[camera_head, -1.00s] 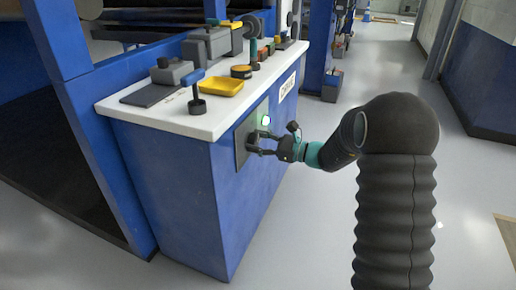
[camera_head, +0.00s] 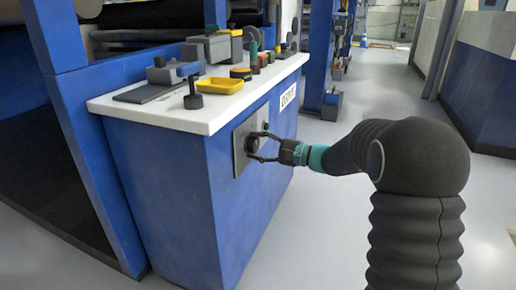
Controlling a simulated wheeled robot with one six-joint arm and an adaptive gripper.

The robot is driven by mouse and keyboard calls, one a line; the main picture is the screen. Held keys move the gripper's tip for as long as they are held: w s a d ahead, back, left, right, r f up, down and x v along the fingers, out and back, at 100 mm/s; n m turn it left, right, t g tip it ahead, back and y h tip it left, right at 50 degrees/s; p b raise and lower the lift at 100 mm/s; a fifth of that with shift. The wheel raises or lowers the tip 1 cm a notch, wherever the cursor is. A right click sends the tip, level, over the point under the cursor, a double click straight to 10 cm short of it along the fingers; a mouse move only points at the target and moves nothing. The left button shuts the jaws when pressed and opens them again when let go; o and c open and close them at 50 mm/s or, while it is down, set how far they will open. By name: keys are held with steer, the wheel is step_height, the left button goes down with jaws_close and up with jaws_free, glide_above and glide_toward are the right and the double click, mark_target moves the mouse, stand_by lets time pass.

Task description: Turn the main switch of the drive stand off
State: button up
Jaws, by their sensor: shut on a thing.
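The drive stand (camera_head: 165,190) is a blue cabinet with a white top and a label (camera_head: 288,97) reading roughly "Drive". A grey switch panel (camera_head: 240,160) is on its right-hand face. The dark round main switch knob (camera_head: 251,145) sits on this panel. My gripper (camera_head: 257,146) reaches in from the right and is shut on the knob, one finger above and one below. The fingers partly hide the knob, and its exact setting cannot be read. A small lamp (camera_head: 266,126) above the knob looks dark green and unlit.
The white top (camera_head: 205,121) carries a yellow tray (camera_head: 221,86), a dark knob-like tool (camera_head: 193,95), a grey block (camera_head: 168,73) and other tools. Open grey floor (camera_head: 320,215) lies right of the stand. A grey toolbox (camera_head: 332,105) stands behind.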

steer(key=shift+n, duration=0.9)
steer(key=o, duration=1.2)
steer(key=shift+c, duration=0.2)
steer(key=v, duration=1.2)
